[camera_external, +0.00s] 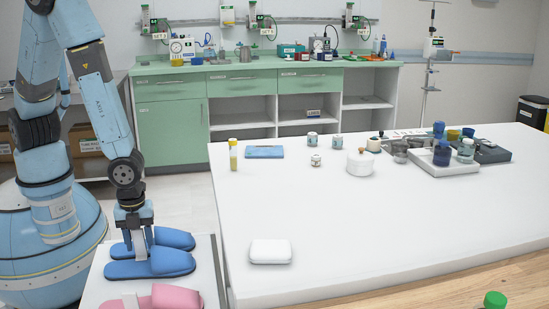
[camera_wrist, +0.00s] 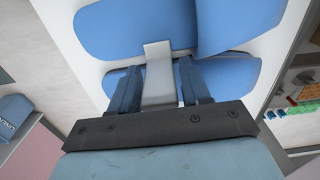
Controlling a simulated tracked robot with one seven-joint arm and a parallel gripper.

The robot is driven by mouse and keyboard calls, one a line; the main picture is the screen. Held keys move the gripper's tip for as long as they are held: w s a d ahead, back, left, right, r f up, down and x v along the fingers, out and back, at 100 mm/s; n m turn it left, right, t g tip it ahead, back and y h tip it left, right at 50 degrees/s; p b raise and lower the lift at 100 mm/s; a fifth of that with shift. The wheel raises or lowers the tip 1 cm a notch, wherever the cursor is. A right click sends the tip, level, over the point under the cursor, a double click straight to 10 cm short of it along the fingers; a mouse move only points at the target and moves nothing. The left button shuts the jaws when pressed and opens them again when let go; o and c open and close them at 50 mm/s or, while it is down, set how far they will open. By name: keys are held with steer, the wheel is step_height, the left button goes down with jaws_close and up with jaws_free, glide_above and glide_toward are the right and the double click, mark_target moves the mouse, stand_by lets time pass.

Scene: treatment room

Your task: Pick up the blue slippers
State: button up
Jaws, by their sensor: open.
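A pair of blue slippers (camera_external: 150,264) lies side by side on a white surface at the lower left in the external view. My gripper (camera_external: 138,246) points down right at them, its fingers over or around the part between the two slippers. In the wrist view the slippers (camera_wrist: 140,25) fill the upper middle, with a pale grey upright tab or strap (camera_wrist: 158,75) between my gripper's fingers (camera_wrist: 158,84). The fingers are apart, one on each side of this tab. I cannot tell whether they touch it.
Pink slippers (camera_external: 165,297) lie just in front of the blue ones on the same white stand (camera_external: 207,262). The large white table (camera_external: 330,220) stands close to the right, with a white soap-like block (camera_external: 270,251) near its edge. Green cabinets (camera_external: 172,130) stand behind.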

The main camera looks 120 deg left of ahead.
steer(key=shift+f, duration=0.45)
steer(key=shift+c, duration=0.3)
jaws_close()
